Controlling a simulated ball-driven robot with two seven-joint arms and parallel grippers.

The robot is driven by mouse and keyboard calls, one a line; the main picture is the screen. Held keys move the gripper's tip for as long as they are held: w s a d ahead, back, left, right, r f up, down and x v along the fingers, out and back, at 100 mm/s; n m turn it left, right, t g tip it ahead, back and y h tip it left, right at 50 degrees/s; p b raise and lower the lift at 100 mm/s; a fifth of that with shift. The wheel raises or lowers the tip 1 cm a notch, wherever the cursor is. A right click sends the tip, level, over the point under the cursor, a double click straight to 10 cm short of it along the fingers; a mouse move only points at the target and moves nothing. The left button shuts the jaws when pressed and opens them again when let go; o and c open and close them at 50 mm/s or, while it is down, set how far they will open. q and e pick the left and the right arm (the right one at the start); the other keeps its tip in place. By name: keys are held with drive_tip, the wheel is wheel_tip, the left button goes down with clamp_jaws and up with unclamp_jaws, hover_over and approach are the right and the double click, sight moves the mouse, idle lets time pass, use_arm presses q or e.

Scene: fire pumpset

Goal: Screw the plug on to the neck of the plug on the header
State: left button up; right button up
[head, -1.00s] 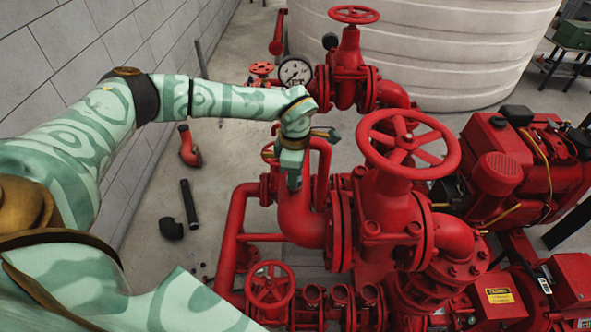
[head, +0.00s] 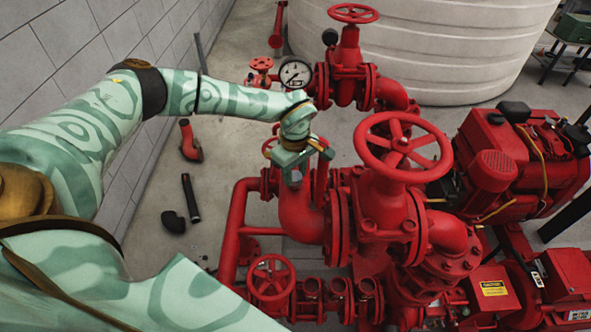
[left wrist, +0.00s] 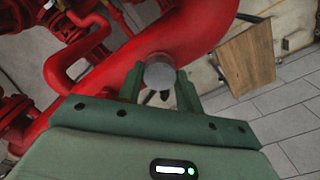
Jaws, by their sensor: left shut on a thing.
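The plug (left wrist: 159,71) is a grey round piece between the fingers of my left gripper in the left wrist view. My left gripper (left wrist: 160,84) is shut on it. The red header pipe (left wrist: 210,25) runs right behind the plug. The neck is hidden behind the plug, and I cannot tell whether the two touch or how far the thread is engaged. In the head view my left gripper (head: 291,180) points down over the red pipe elbow (head: 300,215), and the plug is too small to make out. My right gripper is not in view.
A large red handwheel (head: 403,145) and its valve stand close right of my left gripper. A pressure gauge (head: 296,74) sits behind my wrist. Loose pipe pieces, including a black pipe (head: 190,198), lie on the floor at left. A wooden board (left wrist: 247,58) shows in the wrist view.

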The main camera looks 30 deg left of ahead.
use_arm(q)
drive_tip(key=shift+w+a+r, duration=0.1)
drive_tip(key=shift+w+r, duration=0.05)
drive_tip(key=shift+w, duration=0.1)
drive_tip(key=shift+r+m+p, duration=0.2)
drive_tip(key=shift+m+p, duration=0.4)
drive_tip(key=shift+m, duration=0.6)
drive_tip(key=shift+f+m, duration=0.15)
drive_tip(key=shift+m, duration=0.95)
drive_tip(key=shift+m+p, duration=0.55)
drive_tip(key=shift+m, duration=1.75)
drive_tip(key=shift+m+p, duration=0.4)
drive_tip(key=shift+m, duration=1.9)
